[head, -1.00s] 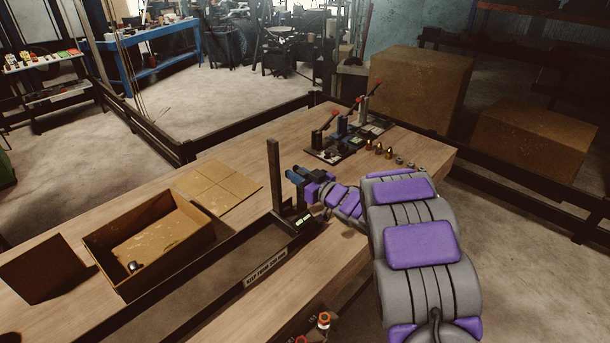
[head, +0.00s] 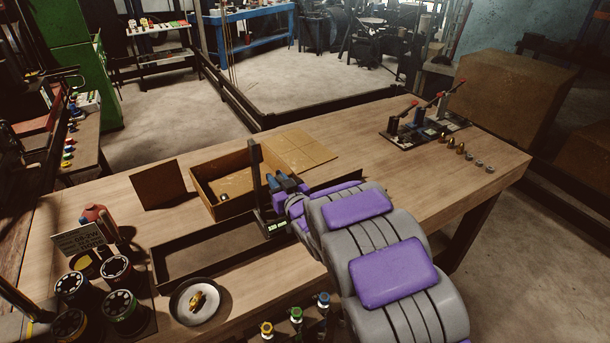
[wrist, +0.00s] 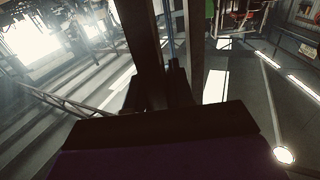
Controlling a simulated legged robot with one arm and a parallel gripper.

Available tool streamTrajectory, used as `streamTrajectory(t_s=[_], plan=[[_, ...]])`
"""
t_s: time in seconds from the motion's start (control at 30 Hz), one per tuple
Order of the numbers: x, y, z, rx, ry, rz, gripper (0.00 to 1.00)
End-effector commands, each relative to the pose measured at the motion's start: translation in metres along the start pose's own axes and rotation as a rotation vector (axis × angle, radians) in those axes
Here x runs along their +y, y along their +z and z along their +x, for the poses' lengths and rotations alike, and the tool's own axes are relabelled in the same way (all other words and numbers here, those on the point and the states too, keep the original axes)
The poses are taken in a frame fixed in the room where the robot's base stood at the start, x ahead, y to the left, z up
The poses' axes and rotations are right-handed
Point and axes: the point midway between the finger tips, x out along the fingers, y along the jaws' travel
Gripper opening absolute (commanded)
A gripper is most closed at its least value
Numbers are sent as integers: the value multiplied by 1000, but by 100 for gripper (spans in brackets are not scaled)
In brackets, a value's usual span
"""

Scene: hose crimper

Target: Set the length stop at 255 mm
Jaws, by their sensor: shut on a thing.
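The length stop has a tall dark upright post (head: 256,165) and a low base with a small green-lit display (head: 276,226). Its digits are too small to read. It stands at the dark long trough (head: 215,272) on the workbench. My gripper (head: 272,185), with blue and dark fingers, is shut on the stop's post. The arm reaches in from the lower right and hides part of the trough. In the wrist view the dark post (wrist: 142,45) rises close in front of the gripper, and the grip itself is dark and hard to make out.
An open cardboard box (head: 222,208) and a flat cardboard sheet (head: 300,152) lie behind the trough. A plate (head: 194,300) and several dark round dies (head: 119,305) are at the front left. Lever tools (head: 425,125) stand far right. The bench's right side has clear room.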

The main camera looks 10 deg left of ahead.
Motion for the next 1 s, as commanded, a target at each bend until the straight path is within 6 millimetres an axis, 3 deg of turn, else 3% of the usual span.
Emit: streamTrajectory(t_s=[0.1, 0.33, 0.53, 0.87, 0.9, 1.0], plan=[[-27, 0, 3, 4, -5, -1, 0], [-55, -1, 4, 5, -3, 0, 0], [-65, -1, 4, 5, -1, -2, 0], [-64, -2, 5, 5, 0, -2, 0], [-64, -2, 5, 5, 0, -2, 26], [-64, -2, 4, 5, 1, -1, 35]])
